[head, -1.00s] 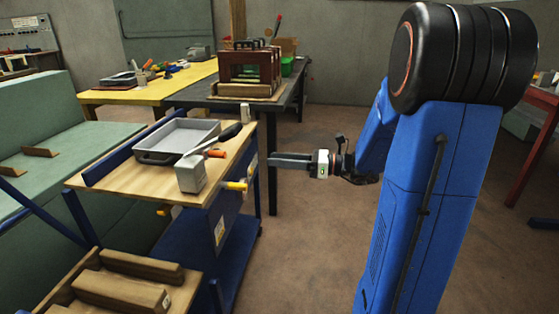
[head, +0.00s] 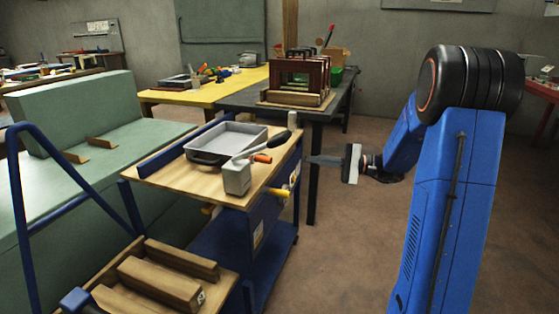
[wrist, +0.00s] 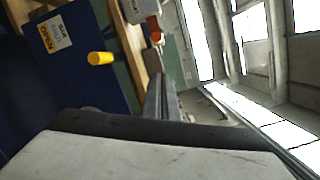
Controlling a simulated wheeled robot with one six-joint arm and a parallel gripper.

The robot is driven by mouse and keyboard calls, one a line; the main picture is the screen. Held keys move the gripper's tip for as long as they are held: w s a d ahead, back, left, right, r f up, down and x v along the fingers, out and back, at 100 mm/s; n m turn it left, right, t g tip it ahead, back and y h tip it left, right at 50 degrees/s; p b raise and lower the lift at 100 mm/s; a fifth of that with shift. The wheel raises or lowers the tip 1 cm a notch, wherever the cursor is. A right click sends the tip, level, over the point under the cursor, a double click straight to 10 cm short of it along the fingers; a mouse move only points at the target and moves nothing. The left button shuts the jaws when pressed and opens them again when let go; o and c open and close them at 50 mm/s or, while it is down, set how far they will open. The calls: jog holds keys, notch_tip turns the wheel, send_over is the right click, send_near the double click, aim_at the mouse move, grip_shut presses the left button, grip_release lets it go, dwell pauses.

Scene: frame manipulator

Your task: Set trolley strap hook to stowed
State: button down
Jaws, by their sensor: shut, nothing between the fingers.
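The trolley (head: 178,190) has a wooden top and a dark blue body. A short yellow-ended peg (head: 281,193) sticks out from its right side near the top edge; it may be the strap hook, but I cannot tell its setting. The yellow peg also shows in the wrist view (wrist: 100,58), left of the fingers, against the blue panel. My gripper (head: 312,160) is shut and empty, pointing left beside the trolley's upper right corner. In the wrist view its fingers (wrist: 160,100) are together and apart from the peg.
A grey tray (head: 215,155), a pale grey block-shaped container (head: 237,178) and an orange-handled tool (head: 262,158) are on the trolley top. A dark table (head: 245,99) stands behind. Wooden blocks (head: 160,283) lie in front.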

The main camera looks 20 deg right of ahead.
aim_at(263, 159)
jog(key=w+a+n, duration=0.2)
jog(key=a+n, duration=0.1)
jog(key=a, duration=0.8)
jog(key=shift+a+r, duration=0.3)
jog(key=shift+r, duration=0.05)
jog(key=shift+w, duration=0.1)
jog(key=shift+s+a+f, duration=0.1)
jog(key=shift+s+a, duration=0.65)
jog(key=shift+s, duration=0.3)
jog(key=shift+s+a, duration=0.75)
jog(key=shift+s, duration=0.3)
